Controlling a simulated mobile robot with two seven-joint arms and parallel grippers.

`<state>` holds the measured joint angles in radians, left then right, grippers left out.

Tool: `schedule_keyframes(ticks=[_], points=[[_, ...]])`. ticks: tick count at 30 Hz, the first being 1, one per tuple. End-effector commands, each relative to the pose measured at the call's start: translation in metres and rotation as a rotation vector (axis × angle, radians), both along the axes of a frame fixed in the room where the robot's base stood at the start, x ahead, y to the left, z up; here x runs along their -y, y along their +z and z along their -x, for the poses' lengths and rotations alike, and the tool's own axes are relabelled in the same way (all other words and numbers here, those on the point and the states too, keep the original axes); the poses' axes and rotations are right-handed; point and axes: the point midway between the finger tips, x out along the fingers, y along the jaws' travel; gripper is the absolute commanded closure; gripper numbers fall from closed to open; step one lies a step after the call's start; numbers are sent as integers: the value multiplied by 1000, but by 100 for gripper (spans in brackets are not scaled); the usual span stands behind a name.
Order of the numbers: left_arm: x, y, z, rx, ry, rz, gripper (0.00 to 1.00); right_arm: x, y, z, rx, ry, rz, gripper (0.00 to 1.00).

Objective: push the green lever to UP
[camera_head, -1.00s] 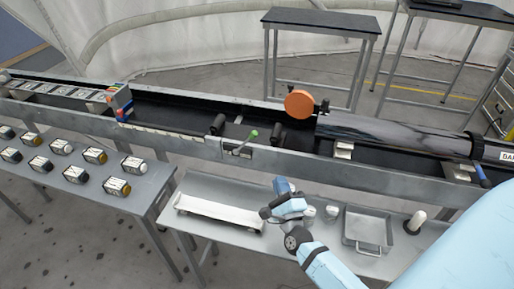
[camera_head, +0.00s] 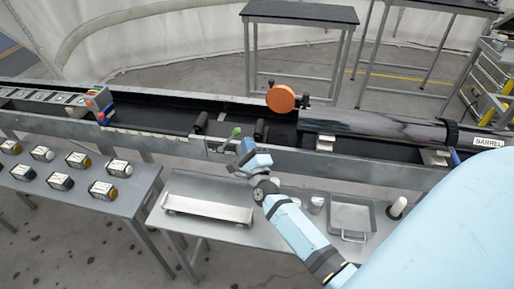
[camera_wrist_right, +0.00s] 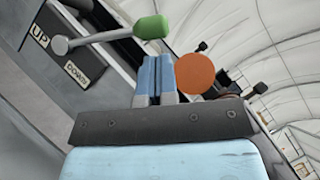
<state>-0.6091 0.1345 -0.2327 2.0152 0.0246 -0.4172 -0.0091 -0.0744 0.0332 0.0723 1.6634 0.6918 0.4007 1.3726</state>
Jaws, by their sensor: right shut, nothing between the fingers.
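The green lever (camera_head: 237,132) sticks out from the near rail of the long trough in the head view. In the right wrist view its green knob (camera_wrist_right: 151,27) is at the top middle, on a grey shaft running left to a round pivot. The pivot is near a plate marked UP (camera_wrist_right: 40,36) and a plate marked DOWN (camera_wrist_right: 77,73). My right gripper (camera_head: 247,147) is shut and empty, just beside and below the knob. In the wrist view its blue fingertips (camera_wrist_right: 155,62) lie just under the knob; I cannot tell whether they touch. My left gripper is not in view.
An orange disc (camera_head: 281,99) stands on the trough, right of the lever, near a dark barrel (camera_head: 375,125). A low bench below holds a white tray (camera_head: 208,209) and a metal pan (camera_head: 351,214). Several small labelled jars stand on the left table (camera_head: 130,205).

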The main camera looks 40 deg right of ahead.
Motion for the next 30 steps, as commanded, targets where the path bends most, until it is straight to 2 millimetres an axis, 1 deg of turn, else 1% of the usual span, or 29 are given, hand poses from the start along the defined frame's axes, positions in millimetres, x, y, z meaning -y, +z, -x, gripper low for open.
schedule_keyframes(ticks=[1,6,17,20,24,30], points=[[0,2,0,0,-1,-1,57,-2,4,-4,1,-1,-1,100],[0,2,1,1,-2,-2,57,-6,8,-10,1,-1,-1,100],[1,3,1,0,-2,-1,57,-6,8,-10,-1,-1,0,100],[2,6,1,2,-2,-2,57,-6,10,-11,-8,-1,6,100],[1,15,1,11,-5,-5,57,-8,15,-13,-33,0,27,100],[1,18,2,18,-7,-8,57,-9,16,-14,-54,-1,46,100]])
